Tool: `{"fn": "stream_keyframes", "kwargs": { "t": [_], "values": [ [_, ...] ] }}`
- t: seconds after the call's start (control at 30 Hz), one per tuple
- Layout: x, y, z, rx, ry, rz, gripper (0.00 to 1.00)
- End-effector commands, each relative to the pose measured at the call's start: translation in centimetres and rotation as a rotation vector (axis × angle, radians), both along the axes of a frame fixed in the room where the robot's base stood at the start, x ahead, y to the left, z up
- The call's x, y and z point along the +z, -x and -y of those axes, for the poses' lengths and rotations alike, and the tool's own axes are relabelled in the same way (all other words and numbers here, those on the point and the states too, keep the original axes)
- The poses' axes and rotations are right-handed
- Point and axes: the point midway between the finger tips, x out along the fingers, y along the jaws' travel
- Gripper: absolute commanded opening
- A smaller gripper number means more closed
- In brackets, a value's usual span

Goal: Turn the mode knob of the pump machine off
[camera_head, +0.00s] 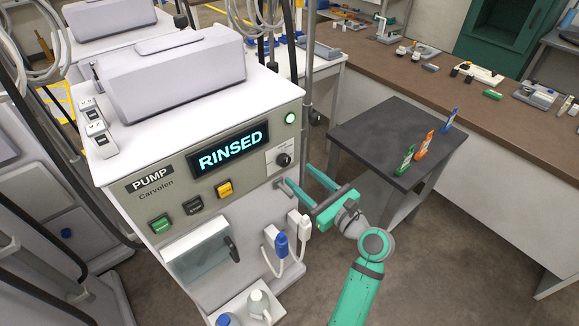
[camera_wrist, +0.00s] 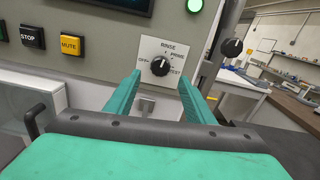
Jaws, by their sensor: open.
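The white pump machine (camera_head: 225,215) stands at left centre in the head view, with its display reading RINSED. Its black mode knob (camera_head: 284,160) is at the right of the front panel; it also shows in the wrist view (camera_wrist: 160,66), on a white plate marked OFF, RINSE, PRIME and TEST. My gripper (camera_head: 298,178) is open in front of the panel, at the knob's lower right in the head view. In the wrist view its fingertips (camera_wrist: 159,80) lie either side of the knob, with nothing between them.
Green, black and yellow buttons (camera_head: 194,206) sit left of the knob, and a green lamp (camera_head: 290,118) above it. Hose connectors (camera_head: 281,243) hang below. A pole with a black clamp knob (camera_wrist: 231,47) stands close right. A dark table (camera_head: 362,135) with three small packets is beyond.

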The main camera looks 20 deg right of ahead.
Motion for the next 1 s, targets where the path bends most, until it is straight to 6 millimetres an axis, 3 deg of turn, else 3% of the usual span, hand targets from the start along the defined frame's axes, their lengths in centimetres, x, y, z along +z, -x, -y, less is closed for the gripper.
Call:
{"fn": "stream_keyframes", "kwargs": {
  "t": [0.3, 0.77, 0.93, 1.0],
  "values": [
    [0.0, -4.6, -1.8, 0.001, 0.001, 0.0, 0.49],
    [-0.1, -5.9, -2.4, 0.002, 0.001, -0.001, 0.49],
    [-0.1, -5.9, -2.3, 0.002, 0.001, -0.001, 0.13],
    [-0.1, -5.9, -2.3, 0.002, 0.001, -0.001, 0.08]
  ]
}}
